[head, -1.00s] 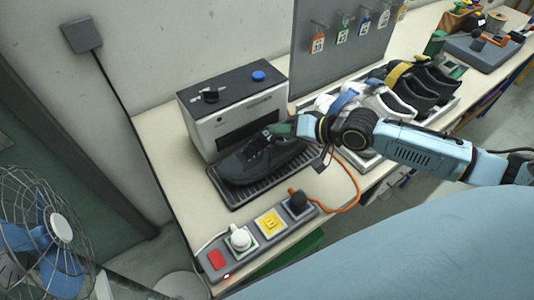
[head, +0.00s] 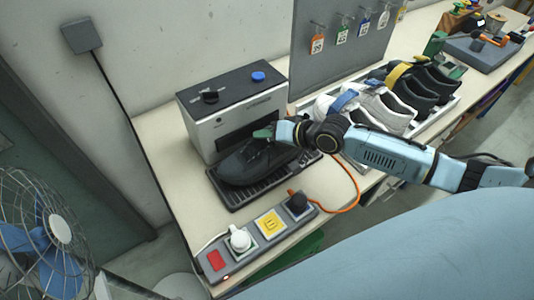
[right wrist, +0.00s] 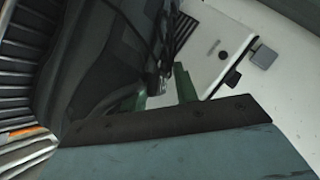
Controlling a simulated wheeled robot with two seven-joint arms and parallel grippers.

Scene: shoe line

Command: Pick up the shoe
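A black shoe (head: 245,166) lies on a dark ribbed tray (head: 234,196) in front of a grey-white box machine (head: 222,124). My right gripper (head: 264,133) is over the shoe's upper back side, between it and the machine. In the right wrist view the shoe (right wrist: 105,55) fills the left and middle as a dark surface. The green fingers of the right gripper (right wrist: 163,92) stand apart there, one against the dark shoe, the other in front of the machine's pale face (right wrist: 212,40). Whether they touch the shoe is unclear. My left gripper is out of view.
A control strip (head: 256,236) with buttons and an orange cable (head: 352,190) lies in front of the tray. A rack of shoes (head: 380,103) stands to the right, behind my right arm. A grey panel (head: 335,62) with hanging tags is behind.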

